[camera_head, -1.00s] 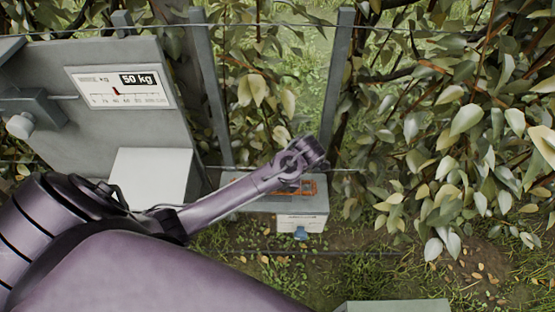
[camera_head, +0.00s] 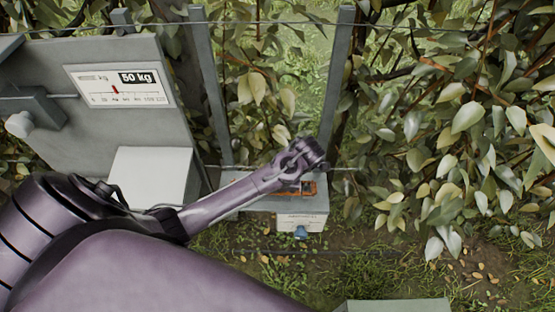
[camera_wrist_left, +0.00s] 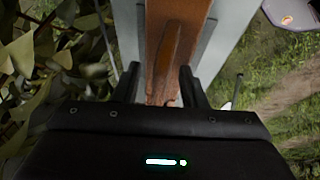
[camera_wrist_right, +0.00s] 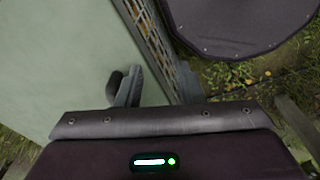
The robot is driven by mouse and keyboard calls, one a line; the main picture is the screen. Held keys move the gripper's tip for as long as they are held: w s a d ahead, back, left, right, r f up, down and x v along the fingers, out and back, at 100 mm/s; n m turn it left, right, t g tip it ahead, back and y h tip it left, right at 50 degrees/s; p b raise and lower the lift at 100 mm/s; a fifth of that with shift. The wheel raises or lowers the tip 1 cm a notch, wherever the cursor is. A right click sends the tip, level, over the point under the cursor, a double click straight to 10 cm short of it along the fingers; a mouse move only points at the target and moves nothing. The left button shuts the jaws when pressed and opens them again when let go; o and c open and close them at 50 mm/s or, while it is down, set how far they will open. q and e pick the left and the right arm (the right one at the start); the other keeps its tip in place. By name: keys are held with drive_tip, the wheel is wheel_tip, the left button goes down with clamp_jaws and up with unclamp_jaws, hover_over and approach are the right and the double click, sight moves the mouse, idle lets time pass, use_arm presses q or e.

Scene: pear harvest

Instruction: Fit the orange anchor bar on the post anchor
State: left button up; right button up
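The orange anchor bar (camera_head: 308,188) lies on a narrow grey shelf (camera_head: 262,203) below the wire, partly hidden by my left wrist. In the left wrist view the orange bar (camera_wrist_left: 178,45) runs lengthwise over a pale grey surface. My left gripper (camera_wrist_left: 160,82) is open, with one finger on each side of the bar's near end. I cannot tell whether the fingers touch it. The post anchor cannot be told apart clearly from the shelf and posts. My right gripper (camera_wrist_right: 157,88) is open and empty beside a pale green surface; it is outside the head view.
A scale with a 50 kg display (camera_head: 118,86) and a white block (camera_head: 150,177) stand at the left. A small white box (camera_head: 299,222) with a blue part is at the shelf's front. Two grey posts (camera_head: 338,75) and leafy branches stand behind. A perforated panel (camera_wrist_right: 158,45) is near my right gripper.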

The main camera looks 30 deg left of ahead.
use_arm(q)
drive_tip(key=b+v, duration=0.1)
drive_tip(key=v, duration=0.6)
drive_tip(key=shift+b, duration=0.3)
drive_tip(key=shift+d+r, duration=0.15)
drive_tip(key=shift+r, duration=0.25)
